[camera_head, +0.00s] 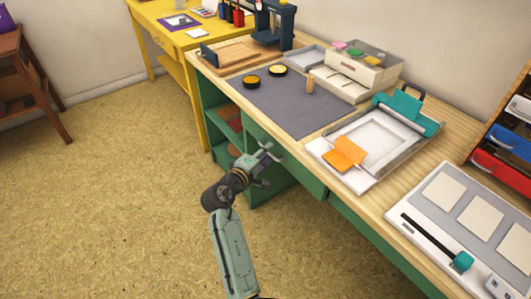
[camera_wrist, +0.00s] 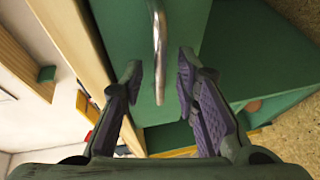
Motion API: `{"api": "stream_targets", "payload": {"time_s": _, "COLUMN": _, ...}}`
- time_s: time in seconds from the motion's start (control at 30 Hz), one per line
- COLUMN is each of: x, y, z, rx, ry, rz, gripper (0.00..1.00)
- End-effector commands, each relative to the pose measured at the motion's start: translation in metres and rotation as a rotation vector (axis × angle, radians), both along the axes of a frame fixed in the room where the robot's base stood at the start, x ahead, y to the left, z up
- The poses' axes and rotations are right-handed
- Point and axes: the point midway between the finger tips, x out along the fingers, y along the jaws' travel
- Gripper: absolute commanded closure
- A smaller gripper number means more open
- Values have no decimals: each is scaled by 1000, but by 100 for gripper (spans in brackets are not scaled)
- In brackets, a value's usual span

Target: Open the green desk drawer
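The green drawer (camera_wrist: 125,30) fills the upper middle of the wrist view, under the pale wooden desk top. Its curved metal handle (camera_wrist: 159,50) stands out between my two fingers. My gripper (camera_wrist: 160,72) is open, with one purple-padded finger on each side of the handle. A gap shows between each finger and the handle. In the head view my gripper (camera_head: 262,165) is at the front of the green desk, below the desk top's edge, and hides the handle. Whether the drawer is out at all I cannot tell.
The desk top carries a grey mat (camera_head: 290,103), a wooden stamp (camera_head: 310,84), two inkpads (camera_head: 251,82) and a teal press (camera_head: 407,104). An open green shelf (camera_head: 228,118) is beside the drawer. The floor (camera_head: 120,190) in front of the desk is clear.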

Motion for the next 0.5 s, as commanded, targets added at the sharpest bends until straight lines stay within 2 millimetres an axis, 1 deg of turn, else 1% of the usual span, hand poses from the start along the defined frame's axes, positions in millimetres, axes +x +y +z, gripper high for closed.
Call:
{"api": "stream_targets", "payload": {"time_s": 0.13, "x": 0, "y": 0, "z": 0, "rx": 0, "ry": 0, "rz": 0, "gripper": 72}}
{"api": "stream_targets", "payload": {"time_s": 0.5, "x": 0, "y": 0, "z": 0, "rx": 1, "ry": -1, "rz": 0, "gripper": 96}}
